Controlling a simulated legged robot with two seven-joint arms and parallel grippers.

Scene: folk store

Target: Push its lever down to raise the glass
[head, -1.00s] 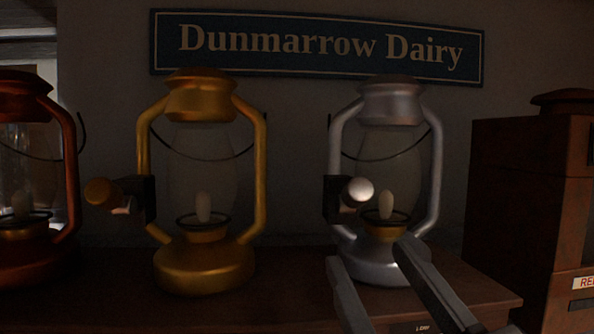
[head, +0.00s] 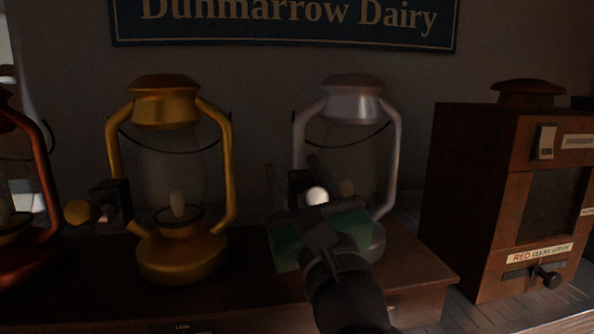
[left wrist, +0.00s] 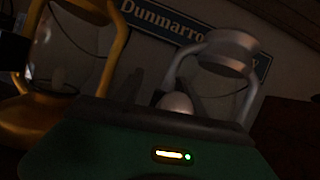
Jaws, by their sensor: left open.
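A silver lantern (head: 380,118) stands on the wooden shelf, with a glass globe and a candle inside. Its lever ends in a pale round knob (head: 316,196) at the lantern's left side. My left gripper (head: 300,190) is open in front of this lantern, with its fingers around or beside the knob; contact cannot be told. The gripper's green body hides the lower part of the lantern. In the left wrist view the knob (left wrist: 175,103) shows just above the gripper body, in front of the silver lantern (left wrist: 228,48). My right gripper is not in view.
A brass lantern (head: 165,110) with its own lever knob (head: 80,211) stands to the left. A copper lantern (head: 22,118) is cut off at the left edge. A wooden box (head: 470,185) with a labelled slider stands on the right. A sign (head: 285,25) hangs behind.

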